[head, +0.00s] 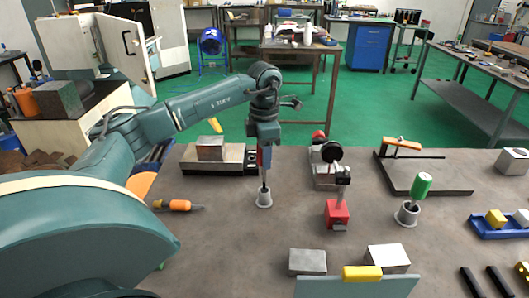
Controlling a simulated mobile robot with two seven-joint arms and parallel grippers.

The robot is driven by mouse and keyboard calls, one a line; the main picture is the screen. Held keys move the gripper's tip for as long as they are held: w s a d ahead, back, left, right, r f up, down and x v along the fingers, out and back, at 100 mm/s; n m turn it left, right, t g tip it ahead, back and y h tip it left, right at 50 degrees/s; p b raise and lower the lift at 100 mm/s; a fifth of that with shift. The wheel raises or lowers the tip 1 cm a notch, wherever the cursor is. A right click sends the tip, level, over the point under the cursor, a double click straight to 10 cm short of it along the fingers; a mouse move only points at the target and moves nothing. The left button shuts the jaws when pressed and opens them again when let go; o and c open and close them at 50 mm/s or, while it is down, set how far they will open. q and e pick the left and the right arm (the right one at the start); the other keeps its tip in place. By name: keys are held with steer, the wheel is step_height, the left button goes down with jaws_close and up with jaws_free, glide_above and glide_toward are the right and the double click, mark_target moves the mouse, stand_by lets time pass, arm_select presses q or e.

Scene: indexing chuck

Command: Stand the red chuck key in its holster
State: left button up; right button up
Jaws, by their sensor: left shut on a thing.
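My left gripper (264,158) points down over the table and is shut on the red chuck key (260,157). Only a little red shows at the fingers, which hide most of its handle. A dark shaft runs down, about upright, from the fingers to the mouth of a small grey cup-shaped holster (264,199). The shaft's lower end meets the holster's mouth; how deep it sits inside I cannot tell. A second grey holster (407,215), to the right, holds a tilted tool with a green handle (422,185). My right gripper is not in view.
An orange-handled screwdriver (180,205) lies left of the holster. A metal block on a plate (211,149) stands behind left. A red block with a post (337,214) and a black round device (331,151) stand to the right. Metal blocks (307,261) stand in front.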

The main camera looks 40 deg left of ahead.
mark_target(264, 179)
arm_select(q)
steer(key=shift+f, duration=0.6)
steer(key=shift+f+b, duration=0.3)
steer(key=shift+b, duration=0.15)
steer(key=shift+f, duration=0.1)
steer(key=shift+f+b, duration=0.3)
steer(key=shift+f, duration=0.1)
steer(key=shift+f+b, duration=0.65)
steer(key=shift+f, duration=0.55)
steer(key=o, duration=1.2)
steer(key=shift+c, duration=0.2)
